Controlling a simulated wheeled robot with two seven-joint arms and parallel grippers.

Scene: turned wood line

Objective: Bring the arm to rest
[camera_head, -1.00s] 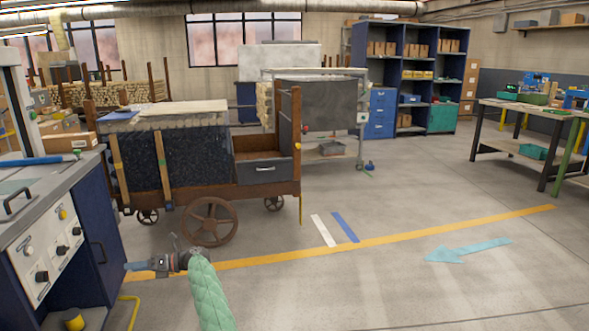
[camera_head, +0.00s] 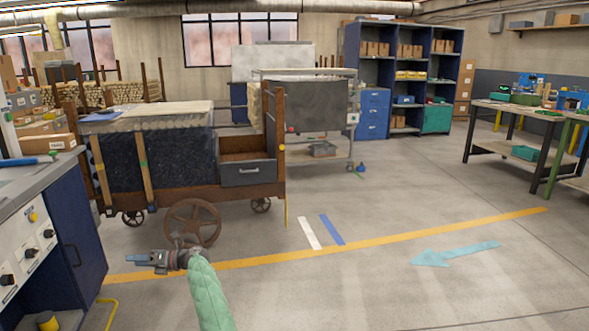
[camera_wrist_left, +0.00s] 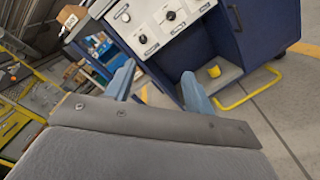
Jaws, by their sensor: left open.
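My left gripper (camera_head: 139,259) is at the lower left of the head view, at the end of an arm in a green quilted sleeve. Its fingers point left, toward the blue cabinet of the workbench. In the left wrist view its two blue fingers (camera_wrist_left: 158,88) stand apart with nothing between them. It is open and empty, in the air over the floor and clear of the bench. My right gripper is in neither view.
The control workbench (camera_head: 52,235) stands at the left, with a yellow floor bar (camera_head: 110,312) by its foot. A wooden wheeled cart (camera_head: 185,165) stands beyond my gripper. Tables (camera_head: 500,110) stand at the right. The floor in the middle is clear.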

